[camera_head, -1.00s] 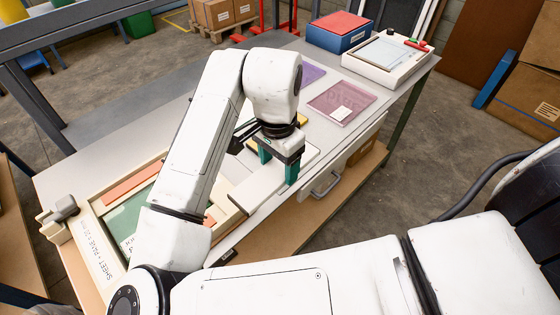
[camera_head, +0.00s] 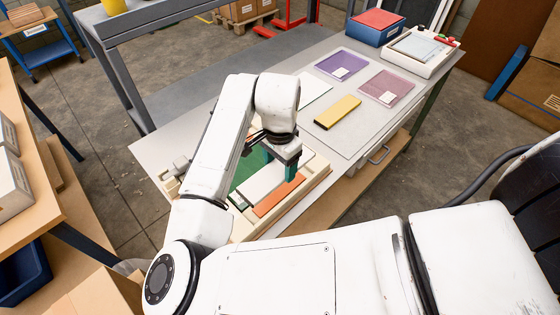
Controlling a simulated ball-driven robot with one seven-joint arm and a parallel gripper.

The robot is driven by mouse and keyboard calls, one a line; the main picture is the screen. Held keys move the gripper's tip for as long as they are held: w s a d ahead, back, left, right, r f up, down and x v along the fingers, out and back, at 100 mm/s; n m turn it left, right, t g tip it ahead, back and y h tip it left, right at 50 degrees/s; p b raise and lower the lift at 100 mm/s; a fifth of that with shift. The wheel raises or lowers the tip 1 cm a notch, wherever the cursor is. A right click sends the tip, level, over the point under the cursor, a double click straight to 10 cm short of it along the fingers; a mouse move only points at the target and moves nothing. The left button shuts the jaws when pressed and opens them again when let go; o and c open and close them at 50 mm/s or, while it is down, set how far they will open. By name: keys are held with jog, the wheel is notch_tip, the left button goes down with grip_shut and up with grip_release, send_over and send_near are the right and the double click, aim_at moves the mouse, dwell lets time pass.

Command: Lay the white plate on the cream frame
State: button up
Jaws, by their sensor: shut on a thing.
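The white plate (camera_head: 260,186) is a flat pale slab between the green fingers of my gripper (camera_head: 278,168), which is shut on it. The plate is over the cream frame (camera_head: 317,180) at the near left end of the bench. A green sheet (camera_head: 244,168) shows on the plate's left and an orange strip (camera_head: 279,198) on its right. I cannot tell whether the plate touches the frame or hangs just above it. My arm hides the frame's near left part and some of the plate's far end.
A yellow block (camera_head: 337,112) lies on the grey bench (camera_head: 355,138) beyond the frame. Purple (camera_head: 342,64) and pink (camera_head: 386,88) sheets lie farther back. A blue box with a red top (camera_head: 376,28) and a white device (camera_head: 420,50) stand at the far end.

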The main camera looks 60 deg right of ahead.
aim_at(280, 190)
jog(key=shift+f+b, duration=2.55)
jog(key=shift+f, duration=1)
jog(key=shift+f, duration=0.45)
jog(key=o, duration=1.2)
jog(key=shift+r, duration=0.1)
notch_tip(280, 190, up, 11)
jog(key=shift+f+b, duration=0.15)
jog(key=shift+b, duration=0.4)
